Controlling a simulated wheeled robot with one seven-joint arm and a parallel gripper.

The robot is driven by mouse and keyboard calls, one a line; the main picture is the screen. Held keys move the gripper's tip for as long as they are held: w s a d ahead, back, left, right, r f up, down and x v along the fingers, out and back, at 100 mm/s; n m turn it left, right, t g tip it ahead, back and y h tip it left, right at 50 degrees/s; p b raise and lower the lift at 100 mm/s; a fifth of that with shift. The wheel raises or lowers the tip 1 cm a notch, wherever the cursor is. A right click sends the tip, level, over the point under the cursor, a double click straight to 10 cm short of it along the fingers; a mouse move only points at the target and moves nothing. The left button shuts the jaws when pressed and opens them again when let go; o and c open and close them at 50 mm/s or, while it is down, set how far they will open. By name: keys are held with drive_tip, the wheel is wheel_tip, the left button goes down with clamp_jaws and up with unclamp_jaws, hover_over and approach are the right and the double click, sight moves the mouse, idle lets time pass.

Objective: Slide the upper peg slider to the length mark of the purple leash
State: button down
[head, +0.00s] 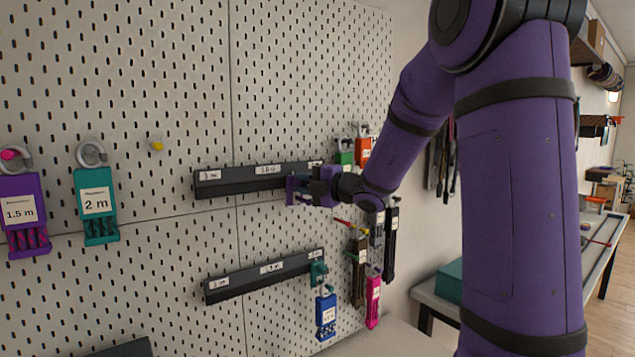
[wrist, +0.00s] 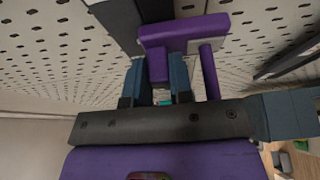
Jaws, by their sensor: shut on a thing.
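The dark upper rail (head: 235,182) is fixed to the pegboard and carries white length labels. The left one seems to read 1 m; the middle label (head: 268,169) is small and hard to read, and another sits near the right end. The purple upper peg slider (head: 297,188) is at the rail's right part, right of the middle label. My gripper (head: 309,190) is shut on it. In the wrist view my gripper's teal fingers (wrist: 160,82) close around the slider (wrist: 187,32), whose peg sticks out. A purple leash card (head: 20,202) marked 1.5 m hangs at far left.
A teal leash marked 2 m (head: 96,205) hangs beside the purple one. A lower rail (head: 240,282) with a teal slider (head: 318,273) and a blue leash (head: 326,315) is below. Several leashes hang right of my gripper.

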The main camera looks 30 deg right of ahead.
drive_tip(key=a, duration=0.7)
drive_tip(key=shift+s, duration=0.15)
drive_tip(key=c, duration=1.3)
unclamp_jaws()
drive_tip(key=shift+d, duration=0.1)
drive_tip(key=v, duration=1)
drive_tip(key=shift+s+d, duration=0.15)
drive_tip(key=shift+s, duration=0.2)
